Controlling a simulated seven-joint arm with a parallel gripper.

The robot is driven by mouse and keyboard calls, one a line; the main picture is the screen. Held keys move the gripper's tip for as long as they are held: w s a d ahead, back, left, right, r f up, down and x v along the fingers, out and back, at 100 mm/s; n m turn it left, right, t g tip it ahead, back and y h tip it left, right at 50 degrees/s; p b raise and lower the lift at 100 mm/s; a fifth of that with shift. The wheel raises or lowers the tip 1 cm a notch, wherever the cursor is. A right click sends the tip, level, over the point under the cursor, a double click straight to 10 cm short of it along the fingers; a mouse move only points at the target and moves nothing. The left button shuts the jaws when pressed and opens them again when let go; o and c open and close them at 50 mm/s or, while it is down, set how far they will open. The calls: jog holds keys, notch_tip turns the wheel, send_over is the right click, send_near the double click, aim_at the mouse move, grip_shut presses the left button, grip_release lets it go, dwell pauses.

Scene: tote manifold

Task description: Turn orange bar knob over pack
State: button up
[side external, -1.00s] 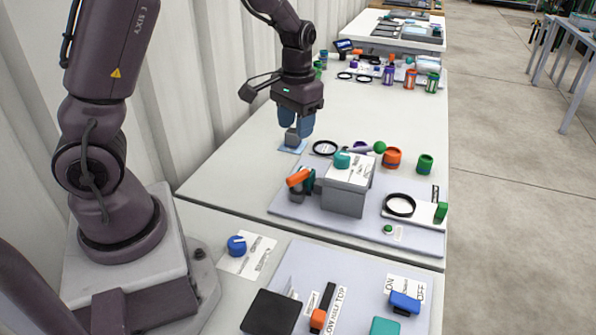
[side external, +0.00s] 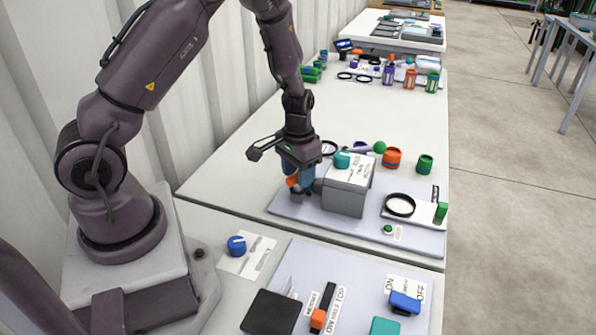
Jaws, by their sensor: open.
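The orange bar knob (side external: 292,181) is on the left side of the grey box (side external: 345,196), which stands on a pale board. Only part of the orange bar shows; my gripper covers the rest. I cannot tell whether the fingers touch the bar. I cannot make out any label reading "pack".
A teal knob (side external: 342,160) sits on the box top, near a green ball lever (side external: 379,147). Orange (side external: 392,158) and green (side external: 425,164) cups stand behind. A black ring (side external: 400,205) lies to the right. The nearer board has a blue switch (side external: 404,302) and black slider.

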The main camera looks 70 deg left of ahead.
grip_shut()
dwell(0.3)
jog(key=shift+n, duration=2.8)
grip_release()
